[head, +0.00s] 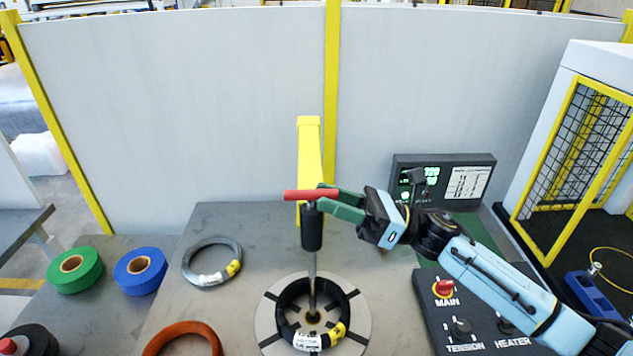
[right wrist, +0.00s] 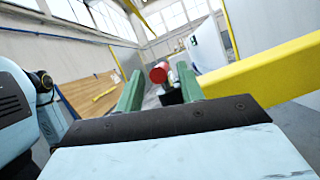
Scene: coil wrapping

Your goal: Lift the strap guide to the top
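The strap guide appears to be the red bar handle (head: 300,195) with a black cylinder (head: 312,228) below it on a thin upright rod (head: 313,275). The rod rises from the middle of a black coil (head: 293,296) on a round grey plate (head: 268,318). My right gripper (head: 322,196) reaches in from the right with its green fingers above and below the handle's right end. In the right wrist view the handle's red end (right wrist: 160,72) shows between the spread fingertips, with a gap on each side. My left gripper is out of view.
A yellow post (head: 309,150) stands close behind the handle and fills the right of the wrist view (right wrist: 265,72). A grey coil (head: 197,275), an orange coil (head: 165,340), and green (head: 88,277) and blue (head: 153,279) rolls lie left. A control panel (head: 432,310) sits right, under my arm.

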